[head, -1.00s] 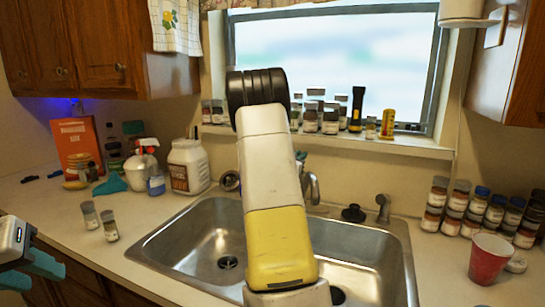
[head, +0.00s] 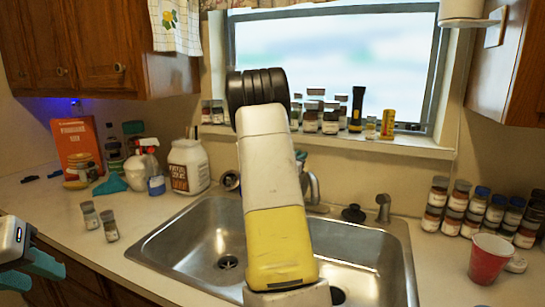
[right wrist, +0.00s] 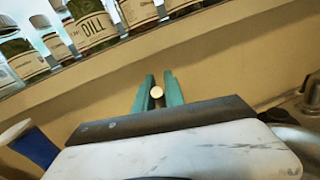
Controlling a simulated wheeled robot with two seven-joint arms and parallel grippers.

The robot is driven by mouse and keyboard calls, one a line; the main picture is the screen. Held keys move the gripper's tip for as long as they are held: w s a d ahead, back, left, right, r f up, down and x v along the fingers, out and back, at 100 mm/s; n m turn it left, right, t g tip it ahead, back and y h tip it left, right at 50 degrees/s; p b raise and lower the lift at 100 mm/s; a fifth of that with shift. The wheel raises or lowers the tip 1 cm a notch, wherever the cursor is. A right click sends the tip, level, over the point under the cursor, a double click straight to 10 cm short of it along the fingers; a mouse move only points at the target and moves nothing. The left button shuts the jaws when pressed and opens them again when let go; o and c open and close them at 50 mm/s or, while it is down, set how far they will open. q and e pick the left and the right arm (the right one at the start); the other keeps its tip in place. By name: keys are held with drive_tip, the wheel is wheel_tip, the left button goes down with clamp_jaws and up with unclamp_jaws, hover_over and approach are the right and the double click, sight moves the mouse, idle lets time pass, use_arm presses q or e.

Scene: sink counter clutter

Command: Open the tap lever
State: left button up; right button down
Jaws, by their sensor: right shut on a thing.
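The metal tap (head: 312,187) stands behind the sink in the head view, mostly hidden by my right arm. In the right wrist view my right gripper (right wrist: 158,93) has its teal fingers closed about a small round pale tip, which I take for the end of the tap lever (right wrist: 156,92). The rest of the lever is hidden. In the head view only a bit of teal shows beside the arm near the tap. My left gripper (head: 36,272) is at the lower left edge, its teal fingers apart and empty, far from the tap.
The double steel sink (head: 190,245) lies below my right arm. Several jars and a torch (head: 357,108) line the window sill. A white jug (head: 188,167) stands left of the sink. A red cup (head: 489,259) and stacked spice jars (head: 470,208) stand right.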

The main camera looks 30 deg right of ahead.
idle(0.5)
drive_tip(key=shift+w+d+r+g+y, duration=0.25)
drive_tip(key=shift+w+d+g+y, duration=0.3)
drive_tip(key=shift+d+g+y, duration=0.4)
drive_tip(key=shift+w+d+f+n+g+y, duration=0.15)
drive_tip(key=shift+w+d+g+y, duration=0.1)
drive_tip(key=shift+y, duration=0.4)
drive_tip(key=shift+w+d+n+g+y, duration=0.15)
drive_tip(key=shift+w+g+y, duration=0.1)
drive_tip(key=shift+y, duration=0.35)
drive_tip(key=c, duration=1.4)
unclamp_jaws()
drive_tip(key=shift+c, duration=0.2)
